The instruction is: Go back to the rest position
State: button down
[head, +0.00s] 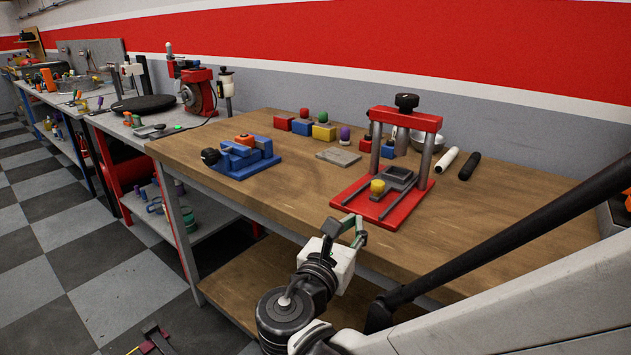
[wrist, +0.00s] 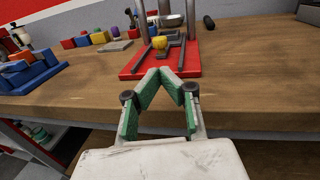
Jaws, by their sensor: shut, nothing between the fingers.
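My gripper (head: 352,226) is at the front edge of the wooden workbench (head: 285,210), in front of the red press. In the wrist view my gripper (wrist: 172,75) has its green-padded fingers meeting at the tips, with nothing between them. The red press (head: 400,165) stands on the bench with a yellow piece (head: 377,187) on its base. The press base also shows in the wrist view (wrist: 130,68), just beyond the fingertips; I cannot tell the exact gap.
A blue vise (head: 240,158) sits on the left of the bench. Several coloured blocks (head: 323,131) line the back, near a grey plate (head: 338,157). A white cylinder (head: 445,159) and a black one (head: 469,166) lie at right.

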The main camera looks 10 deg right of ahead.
jog(key=s+d+f+m+g+y, duration=0.1)
jog(key=m+g+y, duration=0.1)
jog(key=m, duration=0.4)
jog(key=s+d+f+m+g+y, duration=0.1)
jog(key=s+m+g+y, duration=0.1)
jog(key=m, duration=0.5)
jog(key=s+d+m+g+y+p, duration=0.1)
jog(key=s+m+g+y, duration=0.1)
jog(key=m, duration=0.5)
jog(key=shift+s+d+f+g+y, duration=0.2)
jog(key=shift+f+g+y, duration=0.15)
jog(key=shift+y, duration=0.25)
jog(key=s+d+f+m+g+y, duration=0.15)
jog(key=s+d+f+m, duration=0.3)
jog(key=s+m, duration=0.45)
notch_tip(320, 180, up, 13)
jog(key=p, duration=1.1)
jog(key=shift+r+m+y, duration=0.15)
jog(key=shift+m+y, duration=0.15)
jog(key=shift+y, duration=0.15)
